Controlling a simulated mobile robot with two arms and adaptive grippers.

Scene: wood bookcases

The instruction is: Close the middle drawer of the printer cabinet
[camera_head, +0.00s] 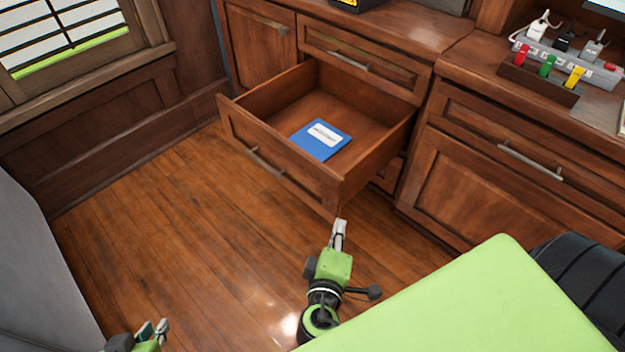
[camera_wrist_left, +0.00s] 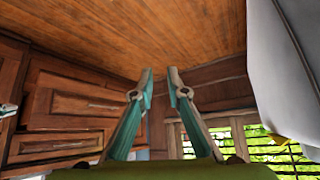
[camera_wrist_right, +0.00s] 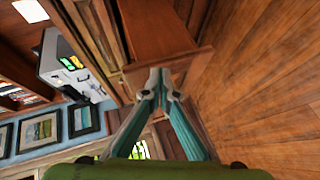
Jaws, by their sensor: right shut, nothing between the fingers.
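The middle drawer (camera_head: 262,150) of the wooden printer cabinet (camera_head: 388,58) is pulled far out. A blue booklet (camera_head: 321,139) lies inside it. A metal handle (camera_head: 266,162) sits on its front panel. My right gripper (camera_head: 340,228) is shut and empty, close to the drawer's front right corner. In the right wrist view its fingertips (camera_wrist_right: 159,74) are near the drawer's front panel (camera_wrist_right: 185,62); I cannot tell if they touch. My left gripper (camera_head: 156,328) is at the bottom left, away from the drawer. In the left wrist view its fingers (camera_wrist_left: 161,74) are apart and empty.
The top drawer (camera_head: 350,55) above is shut. A desk cabinet (camera_head: 480,180) with a power strip (camera_head: 575,62) stands at right. A green surface (camera_head: 480,300) fills the lower right. A window (camera_head: 65,35) is at left. The wooden floor (camera_head: 170,220) before the drawer is clear.

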